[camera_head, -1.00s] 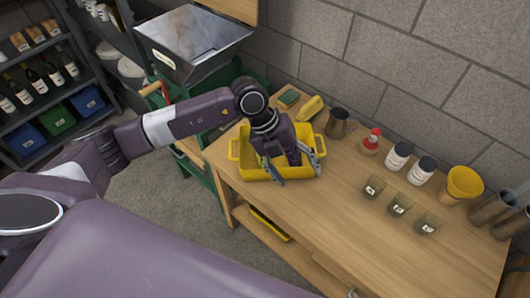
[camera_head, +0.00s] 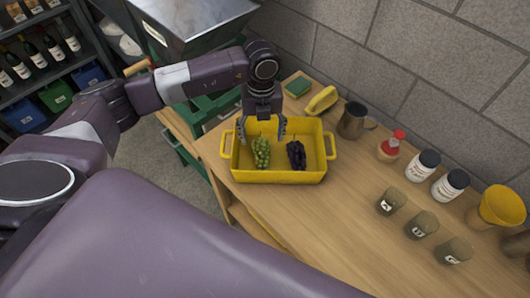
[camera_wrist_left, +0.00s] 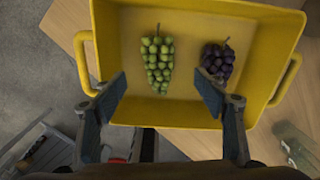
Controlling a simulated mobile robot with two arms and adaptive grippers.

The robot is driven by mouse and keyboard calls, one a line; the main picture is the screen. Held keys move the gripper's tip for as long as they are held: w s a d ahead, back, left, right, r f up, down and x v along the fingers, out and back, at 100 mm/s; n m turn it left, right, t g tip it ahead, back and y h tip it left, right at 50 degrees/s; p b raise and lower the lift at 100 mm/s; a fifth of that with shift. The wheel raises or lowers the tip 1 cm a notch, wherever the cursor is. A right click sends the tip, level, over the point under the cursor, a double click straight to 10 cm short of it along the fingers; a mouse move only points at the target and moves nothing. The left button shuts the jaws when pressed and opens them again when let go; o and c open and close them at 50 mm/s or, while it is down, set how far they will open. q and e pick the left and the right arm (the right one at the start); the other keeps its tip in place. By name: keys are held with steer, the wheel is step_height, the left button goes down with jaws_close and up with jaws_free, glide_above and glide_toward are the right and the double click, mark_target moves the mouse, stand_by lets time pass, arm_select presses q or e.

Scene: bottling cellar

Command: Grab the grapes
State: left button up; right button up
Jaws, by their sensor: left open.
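A bunch of green grapes (camera_head: 262,152) and a bunch of dark purple grapes (camera_head: 296,155) lie apart in a yellow two-handled crate (camera_head: 278,177) on the wooden table. My left gripper (camera_head: 263,136) is open above the crate, pointing down, with nothing between its fingers. In the left wrist view the green grapes (camera_wrist_left: 157,62) lie beyond the gap between the open fingers (camera_wrist_left: 160,95), a little left of centre. The purple grapes (camera_wrist_left: 217,62) lie there to the right, beyond the right finger. My right gripper is not in view.
A green sponge (camera_head: 297,87), a yellow object (camera_head: 321,100) and a metal jug (camera_head: 353,120) stand behind the crate. A red-capped bottle (camera_head: 391,147), white jars (camera_head: 422,166), small cups (camera_head: 390,201) and a yellow funnel (camera_head: 497,208) are to the right. The table's front middle is clear.

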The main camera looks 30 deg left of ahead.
mark_target(262, 147)
arm_select(q)
steer(key=shift+w+f, duration=0.25)
steer(key=shift+f, duration=0.3)
steer(key=shift+f+p, duration=0.3)
steer(key=shift+f, duration=0.5)
steer(key=shift+s+f+p, duration=0.2)
steer(key=shift+f+p, duration=0.1)
steer(key=shift+p, duration=0.2)
step_height(262, 147, down, 4)
steer(key=shift+a+f+p, duration=0.15)
steer(key=shift+f+p, duration=0.1)
steer(key=shift+p, duration=0.7)
steer(key=shift+f, duration=0.2)
steer(key=c, duration=0.9)
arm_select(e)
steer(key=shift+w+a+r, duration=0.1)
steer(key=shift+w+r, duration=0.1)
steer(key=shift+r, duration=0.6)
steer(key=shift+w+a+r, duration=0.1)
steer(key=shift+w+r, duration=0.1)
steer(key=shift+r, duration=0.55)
